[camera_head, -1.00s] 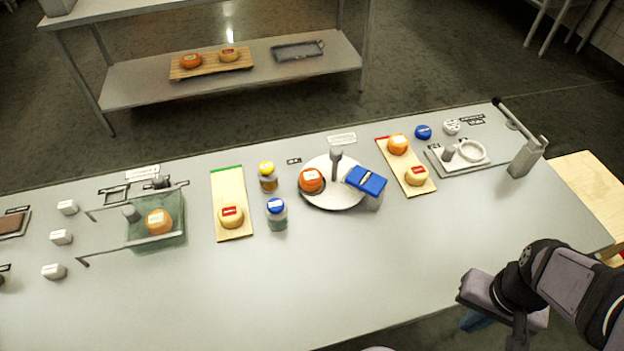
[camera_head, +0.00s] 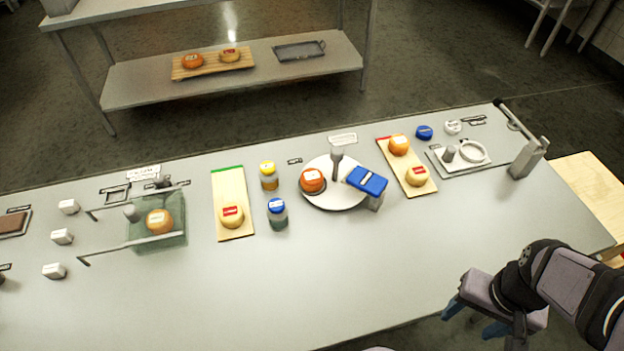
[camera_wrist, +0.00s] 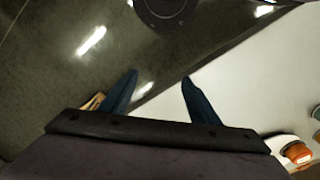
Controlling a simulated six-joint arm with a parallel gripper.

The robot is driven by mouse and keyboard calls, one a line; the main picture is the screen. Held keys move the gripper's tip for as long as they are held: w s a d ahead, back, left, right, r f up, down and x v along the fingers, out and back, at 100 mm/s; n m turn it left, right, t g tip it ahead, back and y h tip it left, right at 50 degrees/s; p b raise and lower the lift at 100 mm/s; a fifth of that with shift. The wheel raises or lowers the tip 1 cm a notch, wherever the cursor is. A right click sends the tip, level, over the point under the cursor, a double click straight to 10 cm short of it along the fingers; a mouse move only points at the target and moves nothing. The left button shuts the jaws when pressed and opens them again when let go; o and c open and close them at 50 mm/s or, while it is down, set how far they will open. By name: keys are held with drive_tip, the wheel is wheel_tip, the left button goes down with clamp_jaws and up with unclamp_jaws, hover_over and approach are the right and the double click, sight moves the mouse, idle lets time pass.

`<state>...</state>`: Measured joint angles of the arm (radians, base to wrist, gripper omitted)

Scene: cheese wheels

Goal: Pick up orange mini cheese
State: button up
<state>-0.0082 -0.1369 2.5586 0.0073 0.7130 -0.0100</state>
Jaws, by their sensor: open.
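Several orange mini cheeses are in the head view. One orange cheese (camera_head: 312,180) sits on the round white plate (camera_head: 335,203) mid-table. Another orange cheese (camera_head: 398,145) is at the far end of the red-edged board (camera_head: 408,170). A lighter orange cheese (camera_head: 159,221) stands in the glassy tray (camera_head: 170,241) at left. I cannot tell which one the task means. My gripper (camera_head: 468,318) is open and empty, off the table's front edge at right, well away from every cheese. In the wrist view its two blue fingers (camera_wrist: 158,92) are apart, and an orange cheese (camera_wrist: 297,153) shows at the lower right.
Yellow cheeses lie on the green-edged board (camera_head: 232,190) and the red-edged board. Shakers (camera_head: 277,214) stand left of the plate, and a blue-topped block (camera_head: 367,181) is at its right edge. A grey stand (camera_head: 527,158) is at right. The table's front strip is clear.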

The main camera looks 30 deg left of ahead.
drive_tip(key=w+a+r+n+t+y, duration=0.25)
drive_tip(key=w+a, duration=0.25)
drive_tip(key=a, duration=0.7)
drive_tip(key=n+t+y+b, duration=0.3)
drive_tip(key=n+t+y, duration=0.2)
drive_tip(key=t, duration=0.3)
approach(313, 183)
drive_tip(key=w+f, duration=0.1)
drive_tip(key=w, duration=0.1)
drive_tip(key=shift+w+f, duration=0.35)
drive_tip(key=shift+f, duration=0.05)
drive_tip(key=shift+s+a+y, duration=0.25)
drive_tip(key=shift+a+y, duration=0.1)
drive_tip(key=shift+a, duration=0.3)
drive_tip(key=shift+p+x, duration=1.05)
drive_tip(key=shift+x, duration=2.7)
drive_tip(key=shift+d, duration=0.1)
drive_tip(key=c, duration=1)
drive_tip(key=shift+r, duration=0.15)
wheel_tip(313, 183, up, 18)
drive_tip(key=shift+f, duration=0.1)
